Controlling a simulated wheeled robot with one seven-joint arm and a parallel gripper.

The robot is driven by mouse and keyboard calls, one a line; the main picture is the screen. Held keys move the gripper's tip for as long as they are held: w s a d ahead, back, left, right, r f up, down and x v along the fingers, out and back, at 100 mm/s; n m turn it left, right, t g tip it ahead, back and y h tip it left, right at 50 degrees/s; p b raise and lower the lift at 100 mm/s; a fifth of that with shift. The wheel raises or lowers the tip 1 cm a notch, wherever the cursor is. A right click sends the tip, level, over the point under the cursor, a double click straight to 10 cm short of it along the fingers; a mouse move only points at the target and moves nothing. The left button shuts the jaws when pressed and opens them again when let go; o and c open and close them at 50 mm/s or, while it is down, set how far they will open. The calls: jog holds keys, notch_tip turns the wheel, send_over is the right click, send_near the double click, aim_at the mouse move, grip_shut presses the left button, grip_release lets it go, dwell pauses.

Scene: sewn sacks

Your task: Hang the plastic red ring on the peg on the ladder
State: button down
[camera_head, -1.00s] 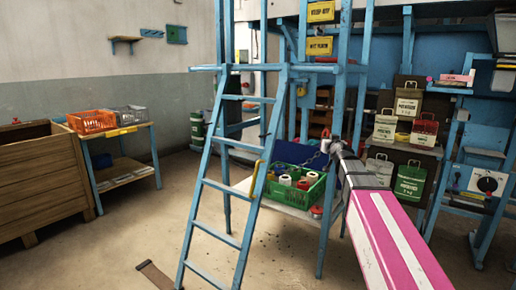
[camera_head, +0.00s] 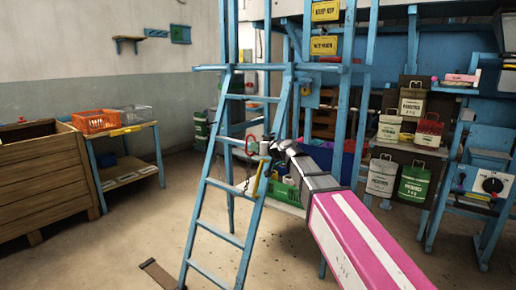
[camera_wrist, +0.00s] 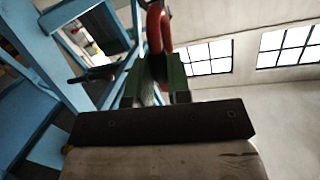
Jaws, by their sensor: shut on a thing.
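The red ring (camera_head: 251,145) is at the end of my gripper (camera_head: 265,149), in front of the upper part of the blue ladder (camera_head: 210,193). In the wrist view the red ring (camera_wrist: 159,28) stands up from between the green fingers of my gripper (camera_wrist: 156,92), which are shut on its lower part. A dark rod, likely the peg (camera_wrist: 92,74), juts from a blue ladder part to the left of the ring. The ring is apart from it in that view. I cannot make out the peg in the head view.
A yellow handle (camera_head: 262,180) is on the ladder's right rail, close below my gripper. A green crate (camera_head: 286,191) stands behind my arm, partly hidden. Blue frame posts (camera_head: 363,120) rise behind. Green and pale containers (camera_head: 415,183) are at right. The floor left of the ladder is mostly clear.

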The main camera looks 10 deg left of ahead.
jog(key=w, duration=0.1)
jog(key=w+d, duration=0.1)
jog(key=w, duration=0.1)
jog(key=w+d, duration=0.1)
jog(key=w, duration=0.1)
jog(key=shift+f, duration=0.35)
jog(key=shift+w+d, duration=0.35)
jog(key=shift+w, duration=0.4)
jog(key=shift+w+d, duration=0.35)
jog(key=shift+w, duration=0.4)
jog(key=shift+w+d, duration=0.35)
jog(key=shift+w, duration=0.4)
dwell(1.9)
jog(key=shift+w+d+f, duration=0.1)
jog(key=shift+f, duration=0.3)
dwell(0.6)
dwell(0.4)
jog(key=c, duration=1)
grip_release()
jog(key=shift+d, duration=0.1)
